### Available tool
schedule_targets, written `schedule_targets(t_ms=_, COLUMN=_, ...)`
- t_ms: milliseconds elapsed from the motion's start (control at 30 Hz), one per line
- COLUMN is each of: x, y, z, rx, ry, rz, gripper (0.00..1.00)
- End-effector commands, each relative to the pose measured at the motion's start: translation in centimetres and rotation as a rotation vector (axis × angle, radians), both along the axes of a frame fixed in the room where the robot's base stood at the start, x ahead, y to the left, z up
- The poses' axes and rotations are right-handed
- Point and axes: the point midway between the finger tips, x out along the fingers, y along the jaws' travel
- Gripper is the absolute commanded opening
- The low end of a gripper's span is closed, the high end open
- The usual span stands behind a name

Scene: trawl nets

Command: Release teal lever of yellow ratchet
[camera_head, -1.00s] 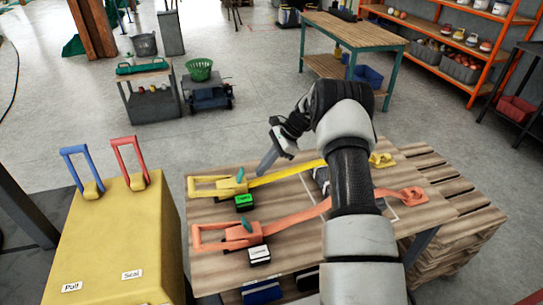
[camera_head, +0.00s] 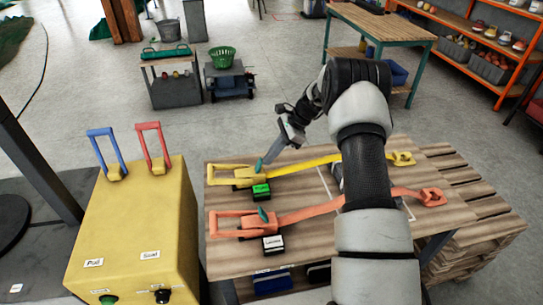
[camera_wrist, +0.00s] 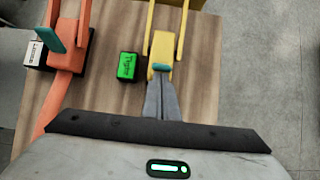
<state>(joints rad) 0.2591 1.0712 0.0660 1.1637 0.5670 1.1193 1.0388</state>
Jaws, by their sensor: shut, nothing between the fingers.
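The yellow ratchet (camera_head: 225,175) lies on the wooden table with a yellow strap (camera_head: 305,164) running right to a yellow anchor. Its small teal lever (camera_head: 260,164) stands tilted up at the strap end of its body. In the wrist view, the lever (camera_wrist: 161,67) appears right at the fingertips of my gripper (camera_wrist: 161,82); I cannot tell whether they touch. My gripper (camera_head: 267,158) is shut and empty, angled down from the right. A green-lit box (camera_head: 261,191) sits beside the ratchet; in the wrist view its label seems to read "Tight".
An orange ratchet (camera_head: 235,225) with its own teal lever (camera_head: 263,215) and strap lies nearer on the table (camera_head: 235,262). Its box (camera_head: 273,244) has a white face. A yellow cabinet (camera_head: 135,230) with blue and red handles stands left.

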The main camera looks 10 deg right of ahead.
Motion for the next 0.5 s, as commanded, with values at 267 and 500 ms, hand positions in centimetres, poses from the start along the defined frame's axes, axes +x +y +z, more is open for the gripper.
schedule_targets(t_ms=267, x=0.0, y=0.3, z=0.3, rx=-0.04, ry=-0.001, rz=0.001, gripper=0.0)
schedule_targets(t_ms=500, x=0.0, y=1.1, z=0.9, rx=-0.132, ry=0.0, rz=0.004, gripper=0.0)
